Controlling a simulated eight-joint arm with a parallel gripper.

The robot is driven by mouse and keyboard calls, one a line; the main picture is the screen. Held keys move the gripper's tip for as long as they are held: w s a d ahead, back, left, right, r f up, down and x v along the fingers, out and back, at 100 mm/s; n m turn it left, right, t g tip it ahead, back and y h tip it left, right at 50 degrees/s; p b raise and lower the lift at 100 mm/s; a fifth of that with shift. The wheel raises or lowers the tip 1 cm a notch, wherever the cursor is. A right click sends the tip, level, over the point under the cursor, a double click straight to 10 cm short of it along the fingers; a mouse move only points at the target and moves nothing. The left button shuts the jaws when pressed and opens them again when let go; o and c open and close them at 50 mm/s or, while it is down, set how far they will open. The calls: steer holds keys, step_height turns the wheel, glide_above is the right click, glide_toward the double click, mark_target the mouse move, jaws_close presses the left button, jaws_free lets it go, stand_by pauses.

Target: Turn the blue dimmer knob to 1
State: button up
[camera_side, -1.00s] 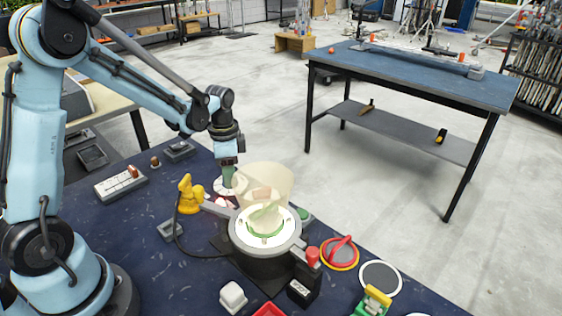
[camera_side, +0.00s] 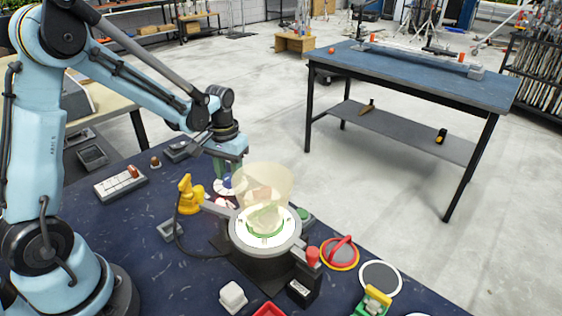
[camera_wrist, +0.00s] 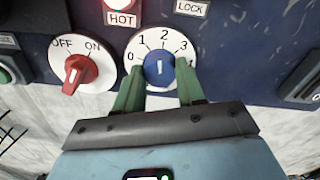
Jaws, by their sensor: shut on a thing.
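The blue dimmer knob (camera_wrist: 159,75) sits on a white dial (camera_wrist: 148,37) marked 0 to 4, in the upper middle of the wrist view. A white line on the knob points upward, roughly toward the 2. My gripper (camera_wrist: 160,68) has its two green fingers on the left and right sides of the knob, shut on it. The left finger partly covers the dial near the 0, and the right finger is near the 4. In the side view my gripper (camera_side: 221,170) is low over the dial behind the clear bowl; the knob is mostly hidden there.
A red OFF/ON knob (camera_wrist: 75,72) is close on the left in the wrist view, below a HOT label (camera_wrist: 121,19).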

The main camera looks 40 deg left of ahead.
mark_target(230, 177)
steer(key=n, duration=0.5)
steer(key=shift+n, duration=0.4)
stand_by(0.4)
steer(key=o, duration=1)
steer(key=shift+o, duration=0.2)
step_height(230, 177, up, 12)
